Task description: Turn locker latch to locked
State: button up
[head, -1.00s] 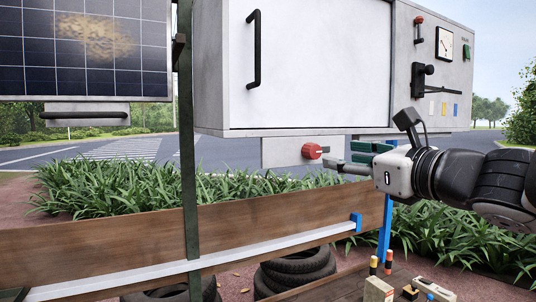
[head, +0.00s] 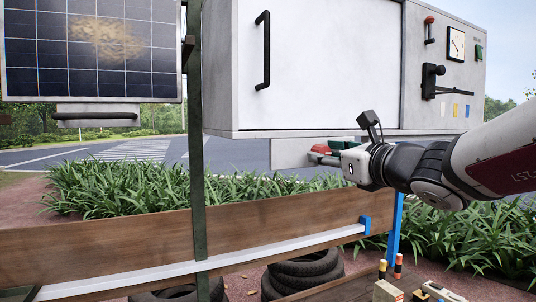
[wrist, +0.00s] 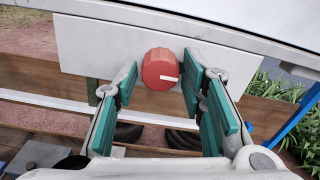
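The locker latch is a red round knob (wrist: 160,69) with a white mark pointing right in the wrist view. It sits on a grey plate (wrist: 95,48) under the white locker (head: 320,60). In the head view the red knob (head: 321,148) is partly hidden by the fingers. My gripper (head: 328,154) is at the knob, its green-padded fingers open. In the wrist view my gripper (wrist: 160,76) has one finger on each side of the knob, with gaps on both sides.
A grey control panel (head: 462,95) with a lever, gauge and switches is right of the locker door. A black door handle (head: 262,50) is above left. A wooden board (head: 100,246) and stacked tyres (head: 303,272) are below. A solar panel (head: 90,50) hangs at left.

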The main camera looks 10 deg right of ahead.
grip_shut()
jog(key=c, duration=0.6)
grip_release()
jog(key=shift+n+b, duration=0.3)
jog(key=shift+b, duration=0.1)
jog(key=n+b, duration=1.7)
jog(key=b, duration=0.2)
jog(key=shift+n, duration=0.3)
grip_shut()
